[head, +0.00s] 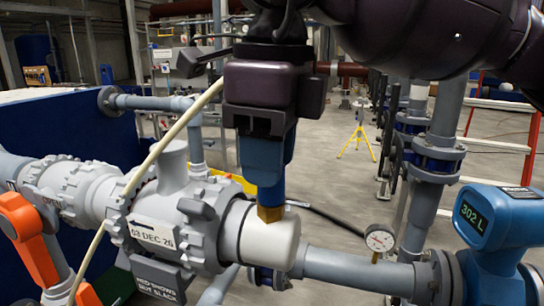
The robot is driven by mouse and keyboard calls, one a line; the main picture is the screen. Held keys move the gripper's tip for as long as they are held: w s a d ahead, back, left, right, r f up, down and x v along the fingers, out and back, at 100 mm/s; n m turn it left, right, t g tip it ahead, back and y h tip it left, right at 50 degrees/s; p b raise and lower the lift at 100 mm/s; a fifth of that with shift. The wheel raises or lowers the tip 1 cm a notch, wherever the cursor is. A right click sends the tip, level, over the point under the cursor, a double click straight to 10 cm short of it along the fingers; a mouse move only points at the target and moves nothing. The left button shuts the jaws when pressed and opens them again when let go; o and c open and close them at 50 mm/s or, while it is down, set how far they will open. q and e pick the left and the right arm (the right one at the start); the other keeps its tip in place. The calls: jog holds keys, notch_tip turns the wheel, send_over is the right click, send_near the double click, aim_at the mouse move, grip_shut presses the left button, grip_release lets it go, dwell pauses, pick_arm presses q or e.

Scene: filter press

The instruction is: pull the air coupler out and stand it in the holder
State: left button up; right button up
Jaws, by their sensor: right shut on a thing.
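My right gripper (262,128) reaches down from the top and is shut on the air coupler (264,160), a blue body with a narrow brass lower end. The coupler is about upright. Its brass end overlaps the top of a white cylinder (270,240) on the grey flanged valve body. I cannot tell whether it is seated in something there or just in front of or above it. The gripper hides the coupler's upper part. I cannot make out the holder. My left gripper is not in view.
A beige hose (165,140) slants across the left, over the valve body (165,205). A black hose (335,222) curves behind at right. A dial gauge (380,238), pipework (350,270) and a blue meter (485,220) stand right. An orange lever (22,215) is at left.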

aim_at(272, 203)
jog(key=f, duration=0.3)
jog(key=shift+s+d+f+g+h, duration=0.15)
jog(key=shift+s+f+g+h, duration=0.05)
jog(key=shift+f+g+h, duration=0.2)
grip_shut()
jog(key=o, duration=1.5)
grip_release()
jog(key=shift+c, duration=0.2)
jog(key=shift+r, duration=0.1)
jog(key=shift+t+y, duration=0.3)
notch_tip(272, 203, up, 14)
jog(key=shift+d+r, duration=0.1)
jog(key=shift+r, duration=0.1)
